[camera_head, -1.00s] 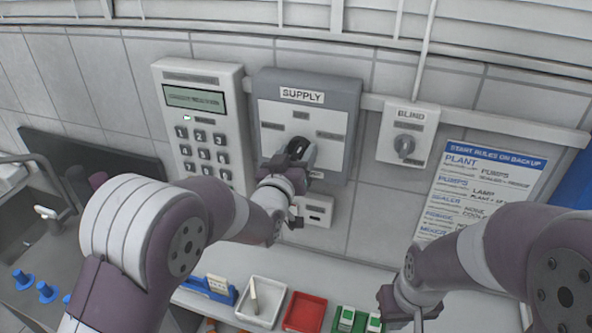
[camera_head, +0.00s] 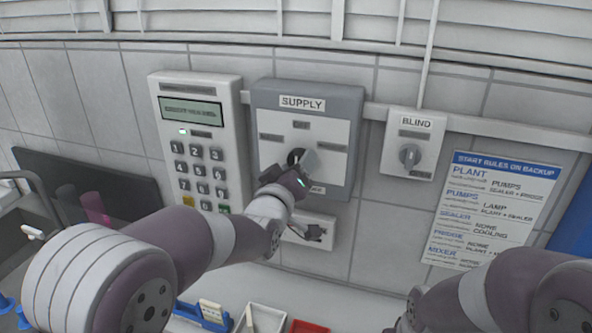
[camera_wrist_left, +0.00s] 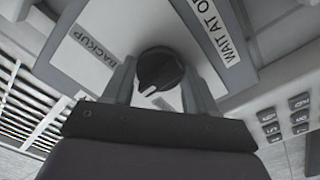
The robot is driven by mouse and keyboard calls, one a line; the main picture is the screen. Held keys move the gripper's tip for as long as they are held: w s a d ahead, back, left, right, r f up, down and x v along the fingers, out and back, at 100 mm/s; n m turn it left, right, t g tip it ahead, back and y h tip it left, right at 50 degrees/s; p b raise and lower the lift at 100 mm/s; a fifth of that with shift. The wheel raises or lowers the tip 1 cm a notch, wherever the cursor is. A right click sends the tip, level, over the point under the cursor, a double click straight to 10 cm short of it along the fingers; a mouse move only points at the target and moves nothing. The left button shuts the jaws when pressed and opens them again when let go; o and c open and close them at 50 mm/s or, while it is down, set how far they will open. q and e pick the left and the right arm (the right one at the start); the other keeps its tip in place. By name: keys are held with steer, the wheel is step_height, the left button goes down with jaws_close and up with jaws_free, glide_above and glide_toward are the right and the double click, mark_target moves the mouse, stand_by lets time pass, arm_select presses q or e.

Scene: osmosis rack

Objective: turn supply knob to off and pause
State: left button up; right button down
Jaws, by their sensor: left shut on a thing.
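The supply panel (camera_head: 351,113) is a grey box with a pale face on the wall, labelled SUPPLY. Its round black knob (camera_head: 295,157) sits at the centre, partly covered by my left gripper (camera_head: 302,160). In the left wrist view the knob (camera_wrist_left: 160,72) is between the two fingers of my left gripper (camera_wrist_left: 158,88), which is shut on it. A white pointer mark on the knob points down and left in that view. The BACKUP label (camera_wrist_left: 89,48) and a partly cut-off WAIT AT label (camera_wrist_left: 223,33) flank it. My right arm is at the lower right; its fingers are out of frame.
A keypad unit (camera_head: 203,88) with a small screen is left of the panel. A BLIND switch (camera_head: 409,156) and a blue-and-white rules sheet (camera_head: 497,200) are to the right. A small white box (camera_head: 318,222) is below the panel. Trays (camera_head: 268,318) stand on the counter.

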arm_select(q)
steer(key=o, duration=1.1)
steer(key=shift+w, duration=0.1)
steer(key=shift+c, duration=0.2)
steer(key=b+v, duration=0.4)
steer(key=v, duration=0.8)
steer(key=shift+s, duration=0.3)
steer(key=shift+a, duration=0.1)
